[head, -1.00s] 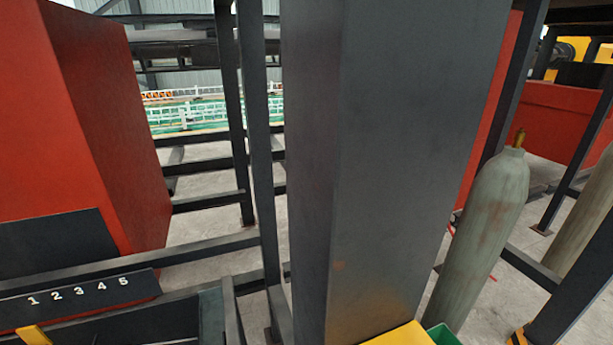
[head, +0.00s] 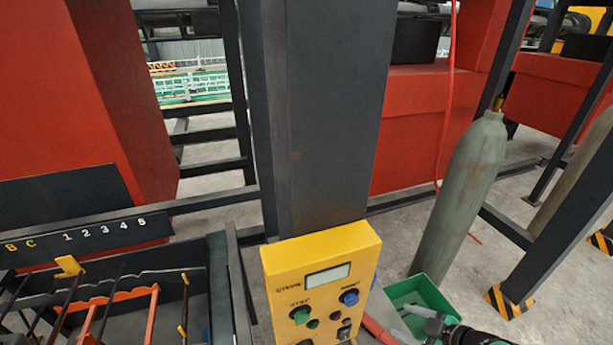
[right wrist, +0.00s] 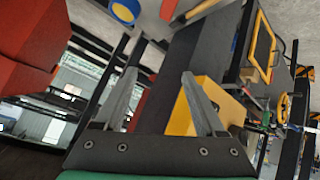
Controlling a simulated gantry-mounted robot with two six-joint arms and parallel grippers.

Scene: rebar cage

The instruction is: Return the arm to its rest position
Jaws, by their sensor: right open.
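My right gripper (head: 434,324) shows at the bottom right of the head view, in front of the green bin, with only its front end and a bit of the arm in the picture. In the right wrist view my right gripper (right wrist: 160,76) has its two grey fingers spread apart with nothing between them. A yellow control box (head: 322,285) with buttons and a small display stands to its left in the head view. My left gripper is in neither current view.
A dark column (head: 325,120) rises behind the control box. A green bin (head: 420,290) sits on the floor, with a grey gas cylinder (head: 462,190) behind it. A dark rack (head: 215,290) with rods is at the lower left, beside a large red block (head: 60,110).

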